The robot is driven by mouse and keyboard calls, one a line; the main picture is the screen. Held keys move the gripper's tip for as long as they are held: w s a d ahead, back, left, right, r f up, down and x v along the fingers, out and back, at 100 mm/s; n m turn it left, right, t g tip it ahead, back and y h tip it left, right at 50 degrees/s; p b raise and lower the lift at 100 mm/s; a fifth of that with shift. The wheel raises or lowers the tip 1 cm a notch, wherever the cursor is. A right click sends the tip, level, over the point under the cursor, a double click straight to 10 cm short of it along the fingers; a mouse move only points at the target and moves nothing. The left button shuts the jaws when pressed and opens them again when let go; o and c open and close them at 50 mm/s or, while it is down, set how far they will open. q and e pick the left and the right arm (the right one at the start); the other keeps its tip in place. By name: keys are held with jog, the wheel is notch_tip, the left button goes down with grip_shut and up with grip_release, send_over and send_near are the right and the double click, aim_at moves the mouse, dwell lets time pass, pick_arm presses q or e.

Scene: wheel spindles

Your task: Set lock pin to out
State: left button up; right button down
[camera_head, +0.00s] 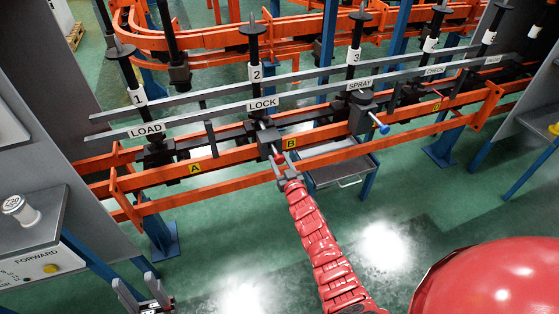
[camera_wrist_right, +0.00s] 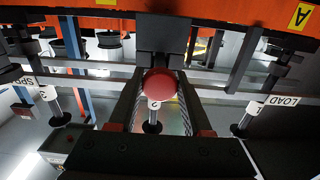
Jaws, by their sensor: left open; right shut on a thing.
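The lock pin's red knob (camera_head: 278,158) sticks out toward me at the LOCK station, below the LOCK label (camera_head: 263,104). Its pale shaft (camera_head: 268,140) shows between the knob and the dark housing. My right gripper (camera_head: 281,166) is shut on this knob. In the right wrist view the round red knob (camera_wrist_right: 160,85) sits between the two fingers of the right gripper (camera_wrist_right: 159,98), in front of a dark block. How far the shaft is drawn out is hard to tell. My left gripper (camera_head: 143,294) is open and empty at the lower left, far from the pin.
Orange rails (camera_head: 230,156) run across below the stations. A blue knob (camera_head: 383,128) sticks out at SPRAY. Numbered spindles (camera_head: 256,72) stand behind the label rail. A grey console (camera_head: 30,225) with a FORWARD label is at left. The green floor in front is open.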

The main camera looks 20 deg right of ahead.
dwell(0.9)
jog(key=s+p, duration=0.1)
jog(key=s, duration=0.2)
jog(key=shift+s+d, duration=0.1)
jog(key=shift+s, duration=0.1)
jog(key=shift+f, duration=0.2)
jog(key=shift+c, duration=1.7)
grip_release()
jog(key=shift+r, duration=0.15)
jog(key=s, duration=1.7)
jog(key=shift+s+d+b, duration=0.25)
jog(key=shift+d+b, duration=0.05)
jog(key=shift+b, duration=0.05)
